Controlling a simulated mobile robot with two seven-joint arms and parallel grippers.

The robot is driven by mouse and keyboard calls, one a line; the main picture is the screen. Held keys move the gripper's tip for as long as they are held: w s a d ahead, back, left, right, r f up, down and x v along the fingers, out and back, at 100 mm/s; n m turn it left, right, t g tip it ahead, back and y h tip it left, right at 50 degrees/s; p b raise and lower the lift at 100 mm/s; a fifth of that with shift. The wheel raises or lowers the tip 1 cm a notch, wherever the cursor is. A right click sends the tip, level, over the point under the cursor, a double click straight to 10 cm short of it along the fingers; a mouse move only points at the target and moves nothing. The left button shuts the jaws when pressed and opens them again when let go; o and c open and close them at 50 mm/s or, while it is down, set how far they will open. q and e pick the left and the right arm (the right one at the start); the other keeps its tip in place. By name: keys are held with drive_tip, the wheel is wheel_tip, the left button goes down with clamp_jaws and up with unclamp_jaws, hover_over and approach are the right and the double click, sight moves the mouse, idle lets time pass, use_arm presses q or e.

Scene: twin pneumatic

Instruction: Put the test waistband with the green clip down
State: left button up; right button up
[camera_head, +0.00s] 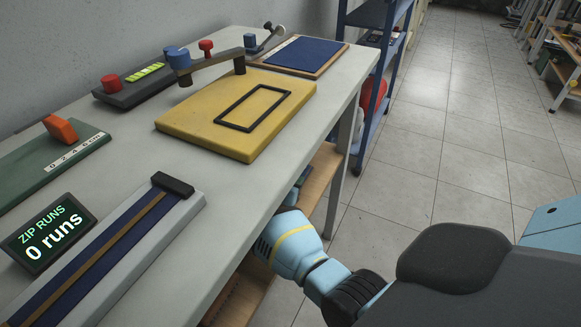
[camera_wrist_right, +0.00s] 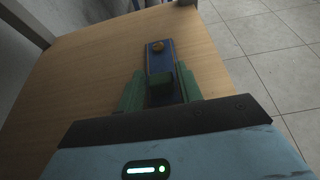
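The test waistband (camera_wrist_right: 158,53) is a dark blue strip with a brass-coloured button, seen in the right wrist view. My left gripper is not in view.
The wooden shelf (camera_wrist_right: 95,75) is largely bare around the strip. Above it, the grey table (camera_head: 215,215) carries a yellow board (camera_head: 200,125), a blue pad (camera_head: 300,54), a long zip fixture (camera_head: 110,250) and a display reading 0 runs (camera_head: 48,233). A blue rack stands behind.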

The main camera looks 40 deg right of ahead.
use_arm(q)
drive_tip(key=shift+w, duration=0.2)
use_arm(e)
drive_tip(key=shift+o, duration=1.1)
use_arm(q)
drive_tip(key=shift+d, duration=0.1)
use_arm(e)
drive_tip(key=shift+r, duration=0.15)
drive_tip(key=shift+s+a+r, duration=0.1)
drive_tip(key=shift+a+r, duration=0.05)
drive_tip(key=shift+a, duration=0.1)
drive_tip(key=p+v, duration=0.3)
drive_tip(key=v, duration=0.7)
drive_tip(key=shift+s+a+r+p, duration=0.15)
drive_tip(key=shift+a+p, duration=0.15)
drive_tip(key=shift+a, duration=0.05)
drive_tip(key=shift+s+a, duration=0.15)
drive_tip(key=shift+a, duration=0.15)
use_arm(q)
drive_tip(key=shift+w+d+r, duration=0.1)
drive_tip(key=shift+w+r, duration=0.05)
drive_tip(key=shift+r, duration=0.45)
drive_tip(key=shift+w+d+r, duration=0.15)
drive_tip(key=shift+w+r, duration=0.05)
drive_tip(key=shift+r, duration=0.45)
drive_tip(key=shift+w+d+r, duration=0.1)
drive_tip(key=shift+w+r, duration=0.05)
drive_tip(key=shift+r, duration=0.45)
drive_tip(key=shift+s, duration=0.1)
